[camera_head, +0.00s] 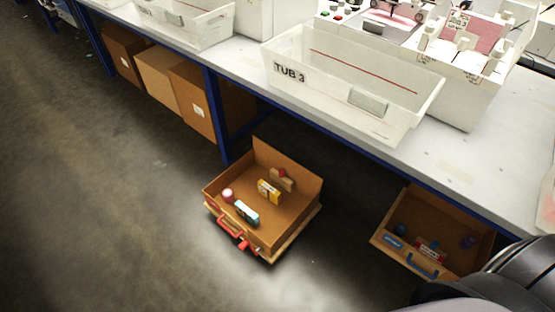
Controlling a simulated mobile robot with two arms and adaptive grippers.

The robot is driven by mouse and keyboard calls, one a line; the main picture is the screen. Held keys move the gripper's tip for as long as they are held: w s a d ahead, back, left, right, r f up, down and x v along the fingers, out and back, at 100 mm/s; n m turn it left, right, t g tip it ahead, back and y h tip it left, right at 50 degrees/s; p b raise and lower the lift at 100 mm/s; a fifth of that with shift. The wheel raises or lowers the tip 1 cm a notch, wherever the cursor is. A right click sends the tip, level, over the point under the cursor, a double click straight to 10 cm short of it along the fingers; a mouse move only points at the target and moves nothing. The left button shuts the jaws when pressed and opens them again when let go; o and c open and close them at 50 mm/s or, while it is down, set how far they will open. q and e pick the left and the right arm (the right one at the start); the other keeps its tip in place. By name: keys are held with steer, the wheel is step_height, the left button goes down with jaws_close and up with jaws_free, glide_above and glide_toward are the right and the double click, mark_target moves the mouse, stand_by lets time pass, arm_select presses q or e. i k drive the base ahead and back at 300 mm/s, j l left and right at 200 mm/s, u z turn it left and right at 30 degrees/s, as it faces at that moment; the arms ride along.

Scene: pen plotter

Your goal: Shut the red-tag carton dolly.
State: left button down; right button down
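A brown carton (285,165) with a red handle (230,227) and a small red tag (243,245) on its front sits on a low wooden dolly on the floor. It stands out in front of the table, open at the top. Several small items lie in it, among them a yellow box (268,191), a teal and white box (246,212) and a pink cylinder (228,195). Neither of my grippers shows. A dark rounded part of my own body covers the lower right corner.
Another open carton (405,215) with a blue handle (423,265) stands at the right, partly under the table. Closed cartons (193,105) stand under the table at the left. A white tub marked TUB 3 (340,95) is on the table (455,170). The floor at left is clear.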

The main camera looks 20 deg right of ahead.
mark_target(279, 224)
steer(key=i+j+z, duration=0.65)
steer(key=j+z, duration=0.15)
